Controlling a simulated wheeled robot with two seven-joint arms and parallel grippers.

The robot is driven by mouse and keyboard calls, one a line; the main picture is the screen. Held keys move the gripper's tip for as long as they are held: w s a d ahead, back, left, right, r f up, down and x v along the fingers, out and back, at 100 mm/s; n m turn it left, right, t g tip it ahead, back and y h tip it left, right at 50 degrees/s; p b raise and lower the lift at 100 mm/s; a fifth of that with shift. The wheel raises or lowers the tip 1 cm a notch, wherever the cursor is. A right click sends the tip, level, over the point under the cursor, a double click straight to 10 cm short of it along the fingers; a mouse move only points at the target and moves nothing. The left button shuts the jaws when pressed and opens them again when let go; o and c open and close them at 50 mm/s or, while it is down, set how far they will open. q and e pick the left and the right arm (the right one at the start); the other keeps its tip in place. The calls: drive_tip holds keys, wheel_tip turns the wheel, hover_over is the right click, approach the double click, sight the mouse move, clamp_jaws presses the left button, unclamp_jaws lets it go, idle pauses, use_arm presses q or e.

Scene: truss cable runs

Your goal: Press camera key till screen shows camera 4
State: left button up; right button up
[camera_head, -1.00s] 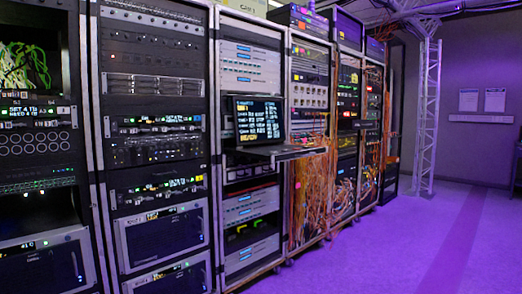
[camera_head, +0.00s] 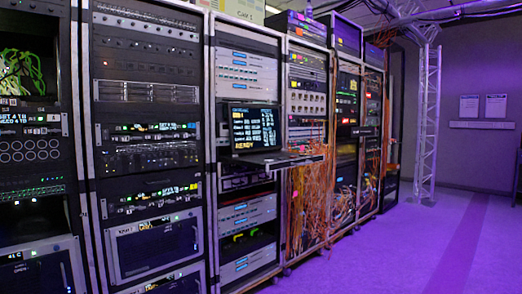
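A laptop-like console with a lit screen (camera_head: 254,127) stands on a pull-out shelf (camera_head: 270,158) in the third rack from the left. Its screen shows several lines of white and yellow text, too small to read. Small lit displays sit in the second rack, one in the upper unit (camera_head: 165,127) and one in the lower unit (camera_head: 160,196); their text is not clear. I cannot tell which control is the camera key. Neither of my grippers shows in the view.
Tall equipment racks run in a row from the left into the distance. Orange cables (camera_head: 305,190) hang in the fourth rack. A truss tower (camera_head: 427,120) stands at the back right. The purple-lit floor (camera_head: 400,250) on the right is clear.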

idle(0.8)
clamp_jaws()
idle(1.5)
